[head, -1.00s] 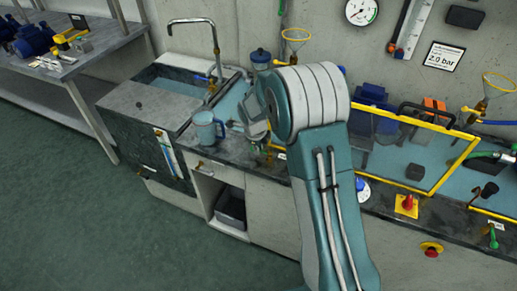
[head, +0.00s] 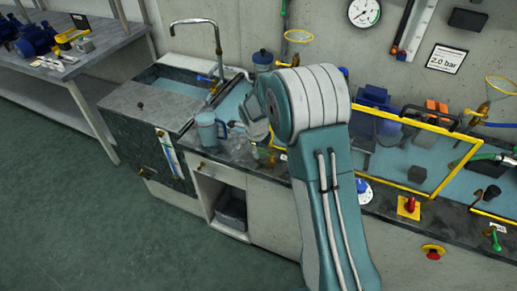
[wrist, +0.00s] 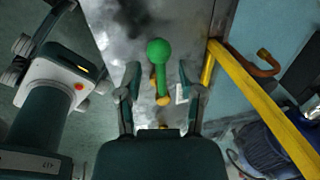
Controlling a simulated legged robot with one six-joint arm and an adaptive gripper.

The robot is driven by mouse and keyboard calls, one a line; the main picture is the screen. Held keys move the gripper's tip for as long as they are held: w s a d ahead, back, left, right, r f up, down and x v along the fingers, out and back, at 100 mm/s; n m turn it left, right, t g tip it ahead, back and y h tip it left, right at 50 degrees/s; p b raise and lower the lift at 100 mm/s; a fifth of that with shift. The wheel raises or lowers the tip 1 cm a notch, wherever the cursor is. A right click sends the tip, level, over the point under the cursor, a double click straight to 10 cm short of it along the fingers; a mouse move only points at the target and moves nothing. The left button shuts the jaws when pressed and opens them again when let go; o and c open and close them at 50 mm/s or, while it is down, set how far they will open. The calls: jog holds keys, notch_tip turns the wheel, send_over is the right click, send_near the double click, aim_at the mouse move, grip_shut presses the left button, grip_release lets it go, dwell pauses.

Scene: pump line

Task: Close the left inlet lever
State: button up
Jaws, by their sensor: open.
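In the wrist view a green ball-ended lever (wrist: 160,66) stands on a brass fitting (wrist: 163,99) over the grey worktop. My gripper (wrist: 158,76) is open, with one finger on each side of the lever. I see a gap on both sides, so the fingers look apart from it. A small white tag (wrist: 181,94) sits beside the fitting, by the right finger. In the head view my arm hides most of the gripper and this lever. Another green-handled lever (head: 495,241) is at the far right of the bench.
A yellow-framed clear guard (wrist: 262,98) rises just right of the gripper, with a blue motor (wrist: 262,150) near it. In the head view a blue jug (head: 207,130) stands by the sink (head: 135,100). A red knob on a yellow base (head: 409,206) is at the bench front.

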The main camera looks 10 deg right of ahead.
notch_tip(320, 180, up, 12)
jog(key=s+a, duration=0.1)
jog(key=shift+s+a+f, duration=0.2)
jog(key=shift+s+a, duration=0.1)
jog(key=shift+s, duration=0.05)
jog(key=s+d+r+n+t, duration=0.2)
jog(key=s+r+n, duration=0.95)
jog(key=s, duration=0.25)
jog(key=s+d+r+n+t+y, duration=0.1)
jog(key=s+r+n, duration=0.1)
jog(key=s+n, duration=1.2)
jog(key=s, duration=0.3)
jog(key=shift+t, duration=0.4)
jog(key=shift+s+d, duration=0.1)
jog(key=shift+d, duration=0.15)
